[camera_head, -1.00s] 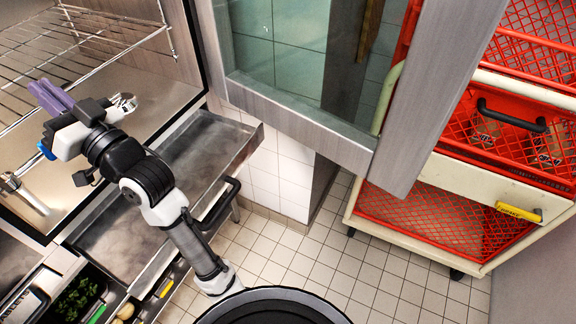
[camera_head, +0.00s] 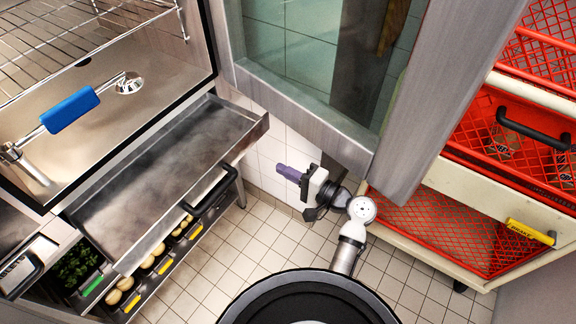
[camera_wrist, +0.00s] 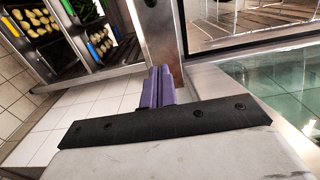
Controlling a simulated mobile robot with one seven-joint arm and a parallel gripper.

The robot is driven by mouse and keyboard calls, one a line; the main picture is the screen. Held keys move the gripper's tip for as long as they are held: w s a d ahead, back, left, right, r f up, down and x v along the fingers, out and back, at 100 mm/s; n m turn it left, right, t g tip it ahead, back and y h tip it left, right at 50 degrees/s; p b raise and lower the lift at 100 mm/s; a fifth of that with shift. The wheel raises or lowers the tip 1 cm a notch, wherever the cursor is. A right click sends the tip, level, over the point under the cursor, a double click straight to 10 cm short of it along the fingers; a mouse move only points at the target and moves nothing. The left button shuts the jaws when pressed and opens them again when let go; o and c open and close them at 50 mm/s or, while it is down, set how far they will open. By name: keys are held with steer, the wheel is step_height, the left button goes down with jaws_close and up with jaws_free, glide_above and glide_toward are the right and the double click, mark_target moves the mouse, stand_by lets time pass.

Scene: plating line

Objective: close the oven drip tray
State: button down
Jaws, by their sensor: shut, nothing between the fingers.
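The oven drip tray (camera_head: 165,178) is a shallow, bare metal tray pulled out below the oven chamber in the head view. Its black bar handle (camera_head: 213,196) is on the front side, facing the floor. My gripper (camera_head: 284,172) has purple fingers, shut and empty. It is right of the tray, apart from it, low under the open glass door and over the tiled floor. In the wrist view my fingers (camera_wrist: 158,87) are together, in front of a vertical metal strip (camera_wrist: 160,40); whether they touch it I cannot tell.
The oven's open glass door (camera_head: 290,60) hangs above my gripper. A wire rack (camera_head: 70,40) and a bar with a blue grip (camera_head: 70,110) are in the oven. Food bins (camera_head: 120,298) are below the tray. A red-basket cart (camera_head: 450,225) stands at right. Floor between is clear.

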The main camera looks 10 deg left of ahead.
steer(key=p, duration=0.3)
glide_toward(214, 136)
steer(key=d, duration=0.1)
steer(key=s+d+r, duration=0.1)
steer(key=d, duration=0.1)
steer(key=s+d+r, duration=0.1)
steer(key=d, duration=0.1)
steer(key=shift+w+a+f, duration=0.2)
steer(key=shift+a, duration=0.35)
steer(key=b+x, duration=0.3)
steer(key=x, duration=1.1)
steer(key=shift+b, duration=0.35)
steer(key=shift+w+a+r, duration=0.1)
steer(key=shift+w+a, duration=0.05)
steer(key=shift+r, duration=0.2)
